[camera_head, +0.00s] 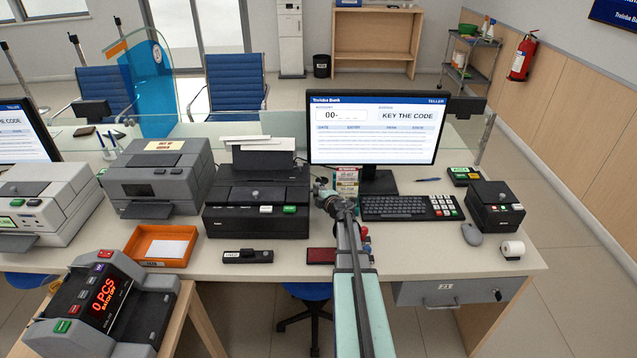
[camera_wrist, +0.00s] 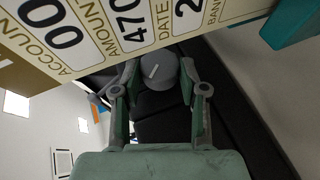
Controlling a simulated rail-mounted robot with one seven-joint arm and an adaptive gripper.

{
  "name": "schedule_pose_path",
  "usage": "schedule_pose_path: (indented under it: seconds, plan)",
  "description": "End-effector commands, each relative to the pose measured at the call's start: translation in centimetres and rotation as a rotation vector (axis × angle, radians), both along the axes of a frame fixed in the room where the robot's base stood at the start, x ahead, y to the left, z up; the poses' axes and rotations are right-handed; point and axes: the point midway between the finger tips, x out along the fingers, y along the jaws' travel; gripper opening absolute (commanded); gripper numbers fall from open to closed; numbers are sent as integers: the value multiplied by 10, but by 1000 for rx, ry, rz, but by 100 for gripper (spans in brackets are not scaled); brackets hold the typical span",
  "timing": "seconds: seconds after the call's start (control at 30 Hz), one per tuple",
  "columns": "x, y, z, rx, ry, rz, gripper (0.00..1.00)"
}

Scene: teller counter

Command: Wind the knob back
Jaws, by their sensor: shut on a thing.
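The knob (camera_wrist: 162,72) is a round grey cap with a white pointer line. In the wrist view it sits between the two fingers of my gripper (camera_wrist: 160,80), which is shut on its sides. The pointer line lies tilted in that view. A cream panel (camera_wrist: 75,72) beside the knob has windows reading ACCOUNT 00, AMOUNT 470 and DATE with a partly cut-off 2. In the head view my gripper (camera_head: 327,196) is at the right end of a black machine (camera_head: 257,208), in front of the monitor. The knob is hidden there.
The monitor (camera_head: 375,130) reads KEY THE CODE, with account 00-. A keyboard (camera_head: 400,208), a mouse (camera_head: 472,234) and a small black printer (camera_head: 495,207) stand to the right. An orange tray (camera_head: 160,246) is at the left.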

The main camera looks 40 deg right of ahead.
Motion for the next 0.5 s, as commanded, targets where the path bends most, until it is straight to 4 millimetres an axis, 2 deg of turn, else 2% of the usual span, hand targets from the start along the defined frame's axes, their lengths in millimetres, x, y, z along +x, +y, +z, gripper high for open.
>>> schedule_pose_path:
  seconds: [0.03,0.5]
  plan:
    - [2,-1,8,11,11,0,8]
    - [3,-2,8,99,125,1,8]
